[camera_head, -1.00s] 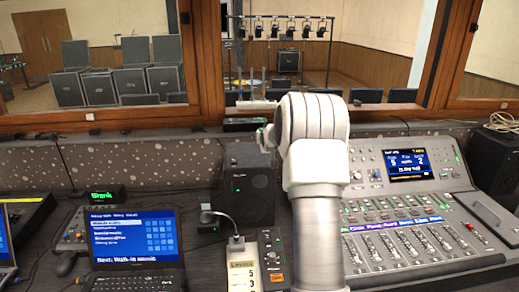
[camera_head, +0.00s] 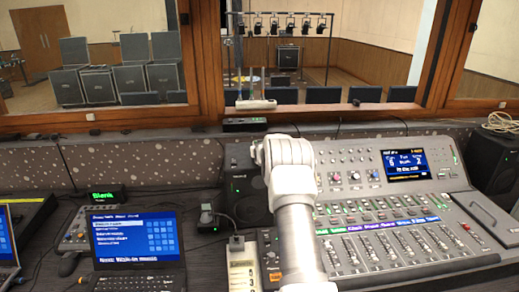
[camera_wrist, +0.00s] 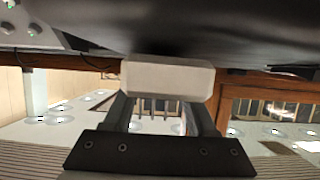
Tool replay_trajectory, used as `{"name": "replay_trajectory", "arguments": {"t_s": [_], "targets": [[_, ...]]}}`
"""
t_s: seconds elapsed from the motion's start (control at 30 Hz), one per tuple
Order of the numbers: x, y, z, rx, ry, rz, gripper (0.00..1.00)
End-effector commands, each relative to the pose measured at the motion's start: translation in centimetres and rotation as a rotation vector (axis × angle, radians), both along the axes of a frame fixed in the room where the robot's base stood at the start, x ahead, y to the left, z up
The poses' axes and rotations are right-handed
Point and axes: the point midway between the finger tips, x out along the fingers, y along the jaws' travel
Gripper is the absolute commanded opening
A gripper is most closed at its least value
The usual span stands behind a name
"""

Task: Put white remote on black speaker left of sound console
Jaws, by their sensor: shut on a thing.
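The white remote (camera_wrist: 170,72) is a pale block held crosswise between the two fingers of my gripper (camera_wrist: 166,92) in the wrist view. My gripper is shut on it. In the head view my wrist hides the gripper and the remote. The black speaker (camera_head: 240,186) stands upright left of the sound console (camera_head: 440,188), its right part covered by my wrist. The gripper's exact distance from the speaker cannot be told. A large blurred dark surface fills the top of the upside-down wrist view; I cannot tell what it is.
A white device (camera_head: 256,104) stands on the window ledge behind the speaker. In front of the speaker are a small black box (camera_head: 208,218) and a labelled white strip (camera_head: 242,272). A laptop (camera_head: 134,240) is at left, another black speaker (camera_head: 492,160) at far right.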

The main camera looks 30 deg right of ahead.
Motion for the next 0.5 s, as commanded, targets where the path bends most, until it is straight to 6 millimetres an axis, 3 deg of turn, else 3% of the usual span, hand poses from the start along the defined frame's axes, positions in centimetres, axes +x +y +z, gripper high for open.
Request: {"name": "replay_trajectory", "arguments": {"t_s": [0.4,0.43,0.5], "targets": [[0.03,0.0,-0.74,-0.002,-0.004,0.0,0.0],[0.01,0.0,-0.68,-0.001,-0.002,0.0,0.61],[0.01,0.0,-0.62,-0.001,-0.002,0.0,0.73]]}}
